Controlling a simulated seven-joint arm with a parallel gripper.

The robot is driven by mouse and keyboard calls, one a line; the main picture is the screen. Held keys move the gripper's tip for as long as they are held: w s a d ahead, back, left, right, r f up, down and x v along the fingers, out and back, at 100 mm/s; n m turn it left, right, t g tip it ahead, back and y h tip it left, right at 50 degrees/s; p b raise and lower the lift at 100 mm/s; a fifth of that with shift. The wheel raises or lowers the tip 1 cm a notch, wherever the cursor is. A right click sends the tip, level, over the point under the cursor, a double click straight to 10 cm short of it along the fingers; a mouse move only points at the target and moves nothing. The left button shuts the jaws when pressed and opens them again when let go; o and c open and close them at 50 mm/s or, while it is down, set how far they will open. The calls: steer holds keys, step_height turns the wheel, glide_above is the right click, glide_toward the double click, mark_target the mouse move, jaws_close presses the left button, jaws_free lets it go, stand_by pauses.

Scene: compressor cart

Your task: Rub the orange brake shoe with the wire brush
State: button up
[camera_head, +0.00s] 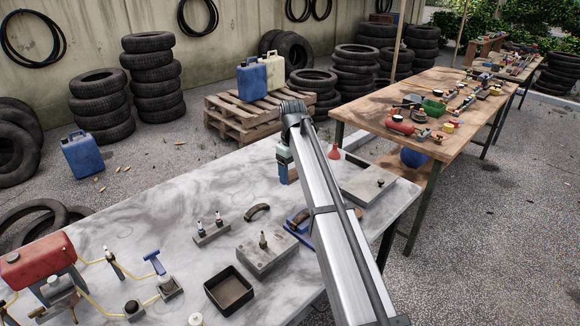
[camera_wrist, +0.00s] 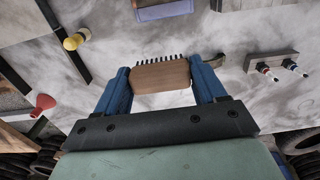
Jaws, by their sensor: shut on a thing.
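My gripper (camera_head: 287,174) hangs down over the far part of the grey table. Its blue fingers (camera_wrist: 162,88) are shut on the wire brush (camera_wrist: 160,76), a brown wooden block with a row of dark bristles pointing away from the wrist. A curved brownish piece (camera_head: 257,211), seemingly the brake shoe, lies on the table nearer the front than the gripper. It does not look clearly orange. In the wrist view, part of a curved piece (camera_wrist: 217,60) shows just beyond the right finger, partly hidden by it. The brush is apart from it.
A two-post block (camera_head: 211,230), a grey metal block (camera_head: 266,250) and a black tray (camera_head: 229,289) stand near the curved piece. A blue item (camera_head: 298,220) lies beside my arm. A red funnel (camera_head: 334,152) stands at the far edge. The table's left middle is clear.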

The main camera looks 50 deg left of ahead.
steer(key=s+d, duration=0.5)
steer(key=d, duration=0.2)
steer(key=shift+w+f, duration=0.15)
steer(key=shift+f, duration=1.6)
steer(key=shift+w+f, duration=0.1)
steer(key=shift+f, duration=1.65)
steer(key=shift+w+a+f, duration=0.15)
steer(key=shift+w+f, duration=0.35)
steer(key=shift+f, duration=0.2)
steer(key=shift+c, duration=0.4)
steer(key=shift+w, duration=2.65)
steer(key=shift+s+f, duration=0.1)
steer(key=shift+s, duration=3.1)
steer(key=shift+w, duration=3.2)
steer(key=shift+s, duration=2.8)
steer(key=r, duration=0.3)
steer(key=shift+s+r, duration=0.2)
steer(key=shift+s, duration=0.1)
steer(key=shift+r, duration=2.5)
